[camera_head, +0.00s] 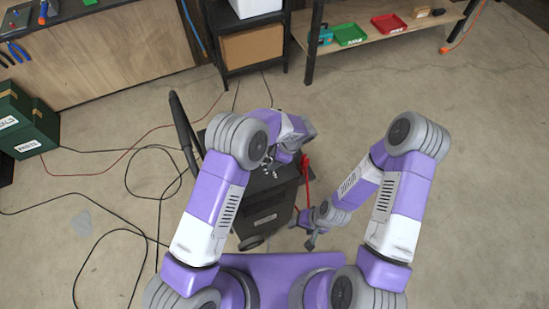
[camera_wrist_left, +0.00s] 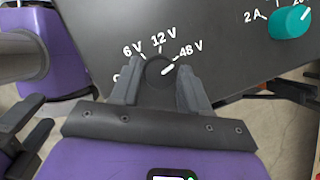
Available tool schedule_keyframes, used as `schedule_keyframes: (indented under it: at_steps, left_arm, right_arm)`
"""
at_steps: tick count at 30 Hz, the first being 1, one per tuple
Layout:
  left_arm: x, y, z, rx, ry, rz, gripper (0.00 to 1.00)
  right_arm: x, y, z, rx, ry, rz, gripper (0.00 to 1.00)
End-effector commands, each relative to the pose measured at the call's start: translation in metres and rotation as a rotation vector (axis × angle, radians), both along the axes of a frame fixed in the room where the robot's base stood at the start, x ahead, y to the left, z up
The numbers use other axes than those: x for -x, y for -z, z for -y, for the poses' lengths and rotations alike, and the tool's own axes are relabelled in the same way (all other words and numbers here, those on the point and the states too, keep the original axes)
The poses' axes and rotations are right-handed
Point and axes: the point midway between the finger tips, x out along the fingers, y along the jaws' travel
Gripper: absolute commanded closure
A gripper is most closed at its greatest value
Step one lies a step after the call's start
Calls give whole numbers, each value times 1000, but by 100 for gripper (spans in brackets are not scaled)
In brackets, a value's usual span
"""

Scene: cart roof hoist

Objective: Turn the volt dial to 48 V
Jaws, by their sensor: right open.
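The volt dial (camera_wrist_left: 158,70) is a dark round knob with a white pointer line, on the dark cart top in the left wrist view. Its pointer slants to the upper right, toward the 48 V mark (camera_wrist_left: 188,51). The 6 V and 12 V marks lie to its upper left and above. My left gripper (camera_wrist_left: 159,82) has a finger on each side of the dial and looks shut on it. In the head view my left gripper (camera_head: 273,170) is over the cart (camera_head: 265,205), and my arm hides the dial. My right gripper (camera_head: 312,239) is open and empty, low beside the cart.
A teal knob (camera_wrist_left: 291,21) with a 2 A mark is farther right on the cart top. A red cable (camera_head: 306,175) hangs at the cart's right side. Black cables (camera_head: 130,178) lie on the floor at left, near green boxes (camera_head: 38,135). The floor at right is clear.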

Motion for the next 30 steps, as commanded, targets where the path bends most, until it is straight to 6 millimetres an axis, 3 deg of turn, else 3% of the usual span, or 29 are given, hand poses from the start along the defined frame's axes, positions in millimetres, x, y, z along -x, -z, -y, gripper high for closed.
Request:
schedule_keyframes:
  at_steps: [3,13,24,30]
  left_arm:
    - [0,0,0,0,0,0,37]
    - [0,-5,2,0,-1,2,37]
    - [3,-58,23,0,1,2,37]
    - [4,-70,29,0,-1,0,37]
  right_arm:
    - [0,0,0,0,0,0,35]
    - [0,-1,0,0,0,0,35]
    - [0,-14,0,0,0,0,35]
    - [0,-16,0,0,0,0,35]
